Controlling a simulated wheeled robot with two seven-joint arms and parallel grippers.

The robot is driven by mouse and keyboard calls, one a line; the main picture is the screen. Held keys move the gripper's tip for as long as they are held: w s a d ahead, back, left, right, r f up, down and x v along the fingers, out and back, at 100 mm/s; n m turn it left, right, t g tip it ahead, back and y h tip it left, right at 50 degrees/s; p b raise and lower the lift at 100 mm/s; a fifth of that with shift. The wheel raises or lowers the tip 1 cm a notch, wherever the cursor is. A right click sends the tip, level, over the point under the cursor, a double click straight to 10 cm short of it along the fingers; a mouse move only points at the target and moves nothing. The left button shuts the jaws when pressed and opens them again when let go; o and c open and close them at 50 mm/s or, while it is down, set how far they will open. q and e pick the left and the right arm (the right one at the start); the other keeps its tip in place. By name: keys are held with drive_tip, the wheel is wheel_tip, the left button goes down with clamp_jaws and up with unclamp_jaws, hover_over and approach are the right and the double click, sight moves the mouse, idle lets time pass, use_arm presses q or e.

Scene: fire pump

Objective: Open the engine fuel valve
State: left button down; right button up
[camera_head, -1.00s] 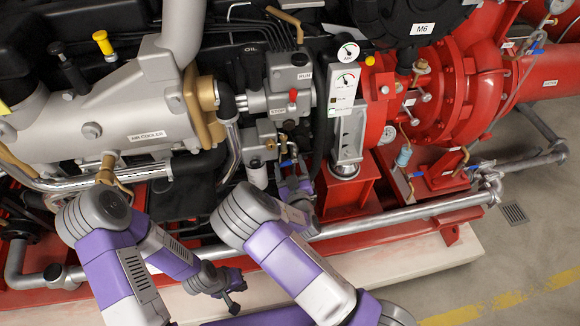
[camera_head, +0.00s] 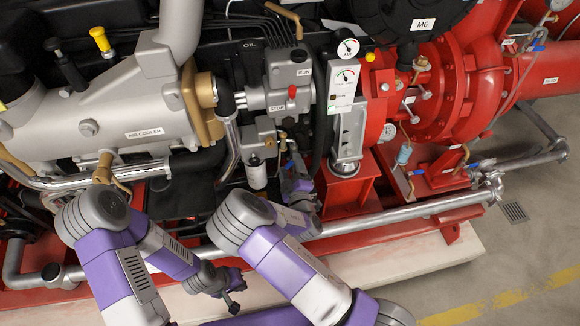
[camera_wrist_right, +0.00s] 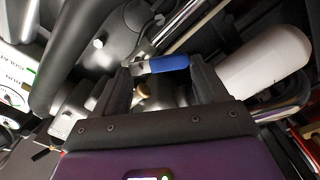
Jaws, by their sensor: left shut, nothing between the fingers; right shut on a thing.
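The engine fuel valve's blue handle (camera_wrist_right: 168,64) lies between my right gripper's fingertips (camera_wrist_right: 165,72) in the right wrist view. That gripper is shut on the handle. A small brass-coloured part (camera_wrist_right: 141,92) shows just below it. In the head view my right gripper (camera_head: 293,172) reaches up to the fittings below the grey engine block, beside a white cylinder (camera_head: 257,175). The handle is mostly hidden there. My left gripper (camera_head: 234,302) is shut and empty, low in front of the pump's base, away from the valve.
The white cylinder also shows close beside my right gripper in the wrist view (camera_wrist_right: 264,68). A control box with a red knob (camera_head: 292,92) sits above. A silver pipe (camera_head: 400,217) runs along the red frame in front. The floor (camera_head: 500,262) at lower right is clear.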

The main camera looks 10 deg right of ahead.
drive_tip(key=n, duration=0.3)
drive_tip(key=shift+d+f+n, duration=0.3)
drive_tip(key=shift+f, duration=0.05)
drive_tip(key=shift+d+f+n, duration=0.1)
drive_tip(key=shift+d+n, duration=0.05)
drive_tip(key=shift+n, duration=0.7)
drive_tip(key=shift+d+f+n, duration=0.1)
drive_tip(key=shift+d+n, duration=0.05)
drive_tip(key=shift+n, duration=0.7)
drive_tip(key=o, duration=1.1)
drive_tip(key=shift+r, duration=0.1)
drive_tip(key=shift+c, duration=0.2)
drive_tip(key=shift+s, duration=0.1)
drive_tip(key=s+p, duration=0.1)
drive_tip(key=s, duration=0.6)
drive_tip(key=shift+s+p, duration=0.2)
drive_tip(key=shift+p, duration=0.15)
